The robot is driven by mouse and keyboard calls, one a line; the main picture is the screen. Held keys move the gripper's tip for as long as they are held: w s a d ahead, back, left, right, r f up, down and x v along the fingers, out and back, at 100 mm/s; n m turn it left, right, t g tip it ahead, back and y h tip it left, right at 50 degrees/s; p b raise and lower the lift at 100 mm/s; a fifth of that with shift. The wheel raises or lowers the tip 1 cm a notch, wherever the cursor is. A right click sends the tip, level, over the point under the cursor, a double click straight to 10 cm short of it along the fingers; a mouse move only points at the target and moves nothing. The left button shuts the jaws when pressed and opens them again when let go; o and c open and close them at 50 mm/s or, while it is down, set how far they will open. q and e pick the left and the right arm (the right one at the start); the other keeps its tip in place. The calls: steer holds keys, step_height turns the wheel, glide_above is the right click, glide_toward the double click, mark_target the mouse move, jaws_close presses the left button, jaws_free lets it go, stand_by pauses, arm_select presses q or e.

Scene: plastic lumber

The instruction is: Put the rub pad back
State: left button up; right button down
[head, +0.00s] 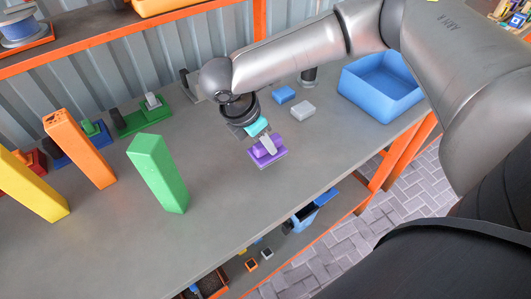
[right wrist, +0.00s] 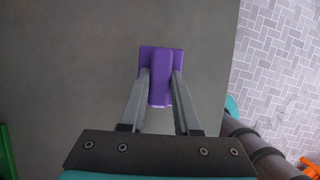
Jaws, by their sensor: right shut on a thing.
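The purple rub pad (head: 269,158) has a flat base with a raised grip, and is at the middle of the grey workbench in the head view. My right gripper (head: 268,147) is shut on its raised grip from above. In the right wrist view the rub pad (right wrist: 161,75) sits between the two fingers of the right gripper (right wrist: 161,84). Whether it touches the bench or is slightly above it, I cannot tell. My left gripper is out of view.
A green post (head: 158,174), an orange post (head: 80,149) and a yellow post (head: 30,186) stand on the left. A blue block (head: 284,94) and a grey block (head: 303,109) lie behind the pad. A blue bin (head: 385,103) stands at the right. The front bench area is clear.

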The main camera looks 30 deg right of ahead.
mark_target(265, 153)
step_height(265, 153, down, 4)
steer(key=shift+r+b, duration=0.1)
steer(key=shift+b, duration=0.35)
steer(key=c, duration=0.6)
jaws_free()
steer(key=shift+c, duration=0.2)
steer(key=p+v, duration=0.3)
steer(key=v, duration=0.9)
steer(key=shift+r, duration=0.1)
